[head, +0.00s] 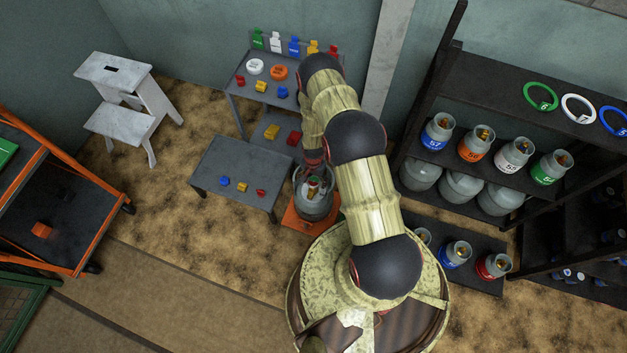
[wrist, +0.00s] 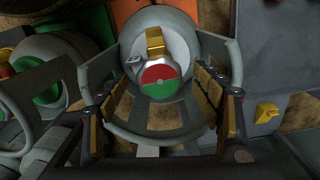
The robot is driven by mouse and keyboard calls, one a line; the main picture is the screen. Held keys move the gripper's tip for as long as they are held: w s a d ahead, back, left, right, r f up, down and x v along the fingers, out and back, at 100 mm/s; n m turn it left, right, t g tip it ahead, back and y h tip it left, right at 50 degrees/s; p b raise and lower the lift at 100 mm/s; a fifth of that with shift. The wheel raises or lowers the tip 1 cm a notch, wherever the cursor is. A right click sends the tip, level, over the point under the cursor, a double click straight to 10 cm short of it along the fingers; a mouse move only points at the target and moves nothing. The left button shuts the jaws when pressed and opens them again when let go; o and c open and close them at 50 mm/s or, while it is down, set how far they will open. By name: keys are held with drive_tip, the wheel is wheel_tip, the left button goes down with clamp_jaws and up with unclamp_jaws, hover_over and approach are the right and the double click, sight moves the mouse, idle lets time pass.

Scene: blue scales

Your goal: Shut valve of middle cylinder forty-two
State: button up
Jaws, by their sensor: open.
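A grey gas cylinder (head: 314,206) stands on an orange plate (head: 292,221) beside the low table, partly hidden by my arm. In the wrist view its guard collar (wrist: 97,70) curves around a round valve knob with a red and green face (wrist: 160,82). A brass fitting (wrist: 155,40) sits just beyond the knob. My gripper (wrist: 160,92) is open, with one gold-padded finger on each side of the knob. Gaps show between fingers and knob, and nothing is held. No number is readable on this cylinder, so I cannot tell if it is forty-two.
Another cylinder with a green patch (wrist: 48,65) stands close on the left in the wrist view. A low grey table (head: 235,172) with small coloured pieces is left of the cylinder. A dark shelf (head: 480,95) with several cylinders stands right. Open floor (head: 150,205) lies left.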

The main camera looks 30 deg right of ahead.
sight(314, 182)
wheel_tip(314, 182, up, 12)
idle(0.6)
idle(0.4)
drive_tip(key=s+a+r+n+g, duration=0.3)
drive_tip(key=s, duration=0.6)
drive_tip(key=s+a+r+n, duration=0.1)
drive_tip(key=a+r+n, duration=0.15)
drive_tip(key=r, duration=1.35)
drive_tip(key=s+a+r+n, duration=0.1)
drive_tip(key=a+r+n, duration=0.15)
drive_tip(key=r, duration=1.35)
drive_tip(key=s+a+r+n+t, duration=0.1)
drive_tip(key=s+a+r+t, duration=0.1)
drive_tip(key=r, duration=0.7)
drive_tip(key=s+a+r+n+t, duration=0.1)
drive_tip(key=s+a+r+t, duration=0.1)
drive_tip(key=r, duration=0.7)
drive_tip(key=s+a+r+n+t, duration=0.1)
drive_tip(key=s+r+t, duration=0.3)
drive_tip(key=r, duration=0.4)
drive_tip(key=shift+s+a+r+n+t, duration=0.3)
drive_tip(key=shift+s+a+r+n, duration=0.15)
drive_tip(key=shift+a, duration=0.25)
